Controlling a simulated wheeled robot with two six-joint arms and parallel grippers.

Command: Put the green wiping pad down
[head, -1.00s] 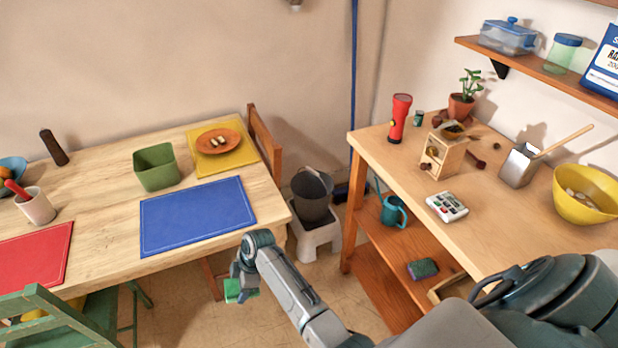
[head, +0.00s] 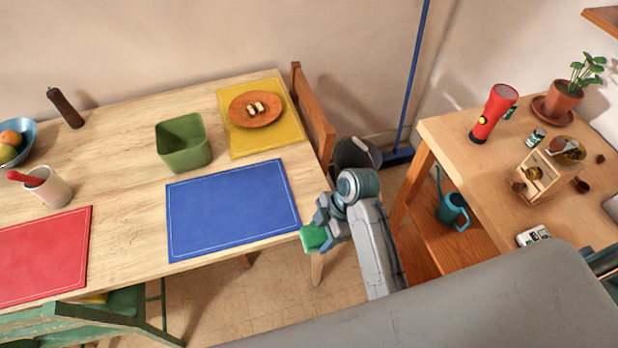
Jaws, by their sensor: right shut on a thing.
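The green wiping pad (head: 313,238) is held in my right gripper (head: 321,229), just off the right end of the light wooden table (head: 110,240), near its front right corner. The gripper is shut on the pad, and its fingers and wrist partly hide it. The blue placemat (head: 232,210) lies flat on the table just left of the pad and is bare. My left gripper is not in view.
On the table are a green square bin (head: 184,147), a yellow mat (head: 285,128) with an orange plate (head: 254,110), a red mat (head: 40,258) and a white mortar (head: 50,190). A wooden chair (head: 313,115) stands at the far right end. A workbench (head: 470,165) stands at the right.

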